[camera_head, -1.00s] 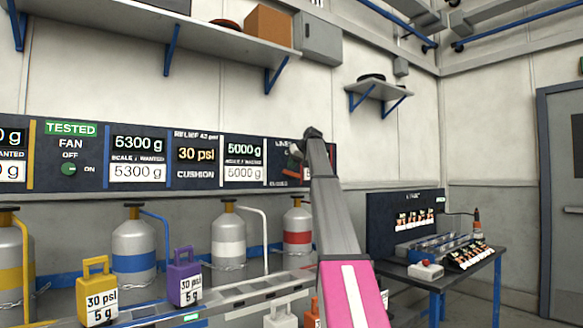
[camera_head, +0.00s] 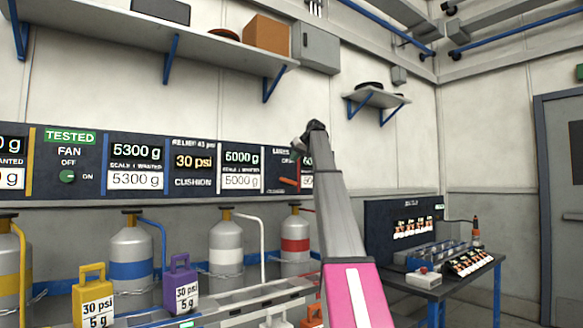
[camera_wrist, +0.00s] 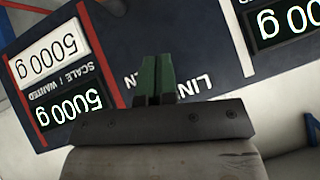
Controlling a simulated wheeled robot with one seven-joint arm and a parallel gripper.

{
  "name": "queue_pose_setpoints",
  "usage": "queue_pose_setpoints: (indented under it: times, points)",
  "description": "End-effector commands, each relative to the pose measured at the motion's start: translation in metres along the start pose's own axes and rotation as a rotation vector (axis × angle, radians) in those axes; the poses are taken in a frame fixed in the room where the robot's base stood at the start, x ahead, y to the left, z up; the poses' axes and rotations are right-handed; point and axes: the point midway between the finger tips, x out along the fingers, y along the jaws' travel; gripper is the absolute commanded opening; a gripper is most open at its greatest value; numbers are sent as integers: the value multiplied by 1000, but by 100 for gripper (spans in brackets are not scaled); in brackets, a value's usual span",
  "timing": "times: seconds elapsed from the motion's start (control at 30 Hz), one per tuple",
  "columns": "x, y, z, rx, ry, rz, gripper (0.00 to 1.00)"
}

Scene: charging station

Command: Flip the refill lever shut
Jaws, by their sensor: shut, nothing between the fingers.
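My gripper (camera_head: 296,153) is at the right part of the dark wall panel (camera_head: 206,190), by the section whose label starts "LIN". In the wrist view its green fingertips (camera_wrist: 157,76) are shut together and empty, in front of that label. A small orange-red bar (camera_head: 288,182) slants on the panel just below the gripper in the head view. It may be the refill lever, but I cannot tell for sure. No lever shows clearly in the wrist view. My arm hides part of the panel.
Gas cylinders with blue (camera_head: 132,270), white (camera_head: 226,256) and red (camera_head: 296,245) bands stand below the panel. Yellow (camera_head: 92,300) and purple (camera_head: 181,285) tagged weights are in front. A shelf (camera_head: 215,50) hangs above. A blue-legged bench (camera_head: 435,290) stands at the right.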

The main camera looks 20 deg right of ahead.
Motion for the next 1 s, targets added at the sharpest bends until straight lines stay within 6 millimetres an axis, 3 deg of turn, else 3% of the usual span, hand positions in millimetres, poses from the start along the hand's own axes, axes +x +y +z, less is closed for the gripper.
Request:
queue_pose_setpoints:
  times: [0.2, 0.4, 1.0]
  points:
    - [-42, 1, 0, 0, 1, 2, 0]
    - [-61, 1, 0, 0, -1, 0, 0]
    - [-65, 1, 1, 0, -1, 0, 0]
